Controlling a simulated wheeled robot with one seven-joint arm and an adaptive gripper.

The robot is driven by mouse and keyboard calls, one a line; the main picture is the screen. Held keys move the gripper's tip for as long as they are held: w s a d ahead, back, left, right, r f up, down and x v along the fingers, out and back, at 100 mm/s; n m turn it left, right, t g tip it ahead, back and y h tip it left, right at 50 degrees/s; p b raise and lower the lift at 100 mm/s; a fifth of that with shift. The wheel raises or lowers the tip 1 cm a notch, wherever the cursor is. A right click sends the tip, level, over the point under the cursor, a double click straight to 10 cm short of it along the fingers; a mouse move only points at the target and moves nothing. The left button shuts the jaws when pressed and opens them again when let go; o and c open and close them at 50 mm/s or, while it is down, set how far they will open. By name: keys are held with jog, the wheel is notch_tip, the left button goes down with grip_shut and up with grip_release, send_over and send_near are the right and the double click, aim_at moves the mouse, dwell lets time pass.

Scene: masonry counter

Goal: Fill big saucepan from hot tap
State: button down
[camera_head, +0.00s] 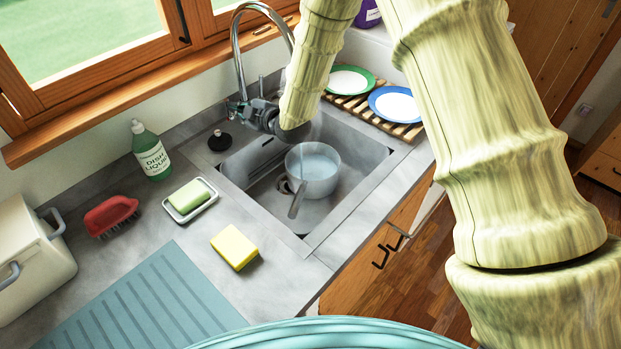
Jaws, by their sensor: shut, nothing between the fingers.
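The big saucepan (318,186) stands upright in the sink (262,192), its handle (297,200) pointing toward the front. Its inside looks pale and bluish, like water, and a faint streak above it may be a stream. The tall curved metal tap (237,48) rises behind the sink; my arm hides its outlet. My dark gripper (243,110) is at the tap's base, shut and empty, close to a small tap lever (231,106). I cannot tell whether it touches the lever, nor which side is hot.
A dish liquid bottle (150,150), red brush (111,215), green soap on a dish (190,198) and yellow sponge (234,247) lie left of the sink. Plates (395,105) rest on a wooden rack (350,101) at the right. A black plug (219,140) sits on the sink's rim.

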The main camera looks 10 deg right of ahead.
jog(key=shift+s+d+f+b, duration=0.2)
jog(key=shift+s+d+b, duration=0.2)
jog(key=shift+s, duration=0.2)
jog(key=shift+s+d+f+b, duration=0.15)
jog(key=shift+s+d+b, duration=0.2)
jog(key=shift+s, duration=0.25)
jog(key=shift+f, duration=0.1)
dwell(0.5)
